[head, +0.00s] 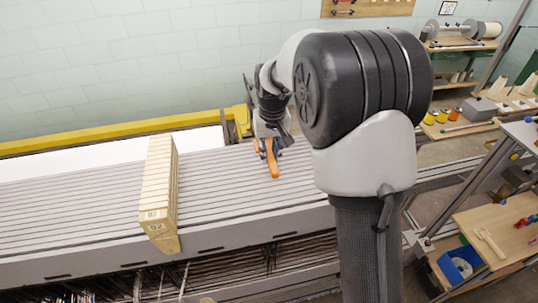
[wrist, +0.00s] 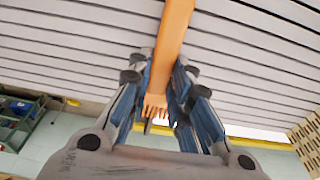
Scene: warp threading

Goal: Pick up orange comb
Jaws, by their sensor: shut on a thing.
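The orange comb (head: 273,163) is a long flat strip that shows below my gripper in the head view, over the grey slatted bed. In the wrist view the comb (wrist: 173,35) runs from the top edge down between the fingers, with its toothed end (wrist: 156,106) near them. My gripper (wrist: 163,82) is shut on the comb, with blue-lined fingers on both sides of it. In the head view my gripper (head: 268,140) is partly hidden by my arm. I cannot tell whether the comb touches the slats.
A pale wooden block (head: 158,195) stands on the slatted bed (head: 75,205), left of my gripper. A yellow beam (head: 100,135) runs behind the bed. Wooden tables with spools and tools stand at the right. The slats between the block and the comb are clear.

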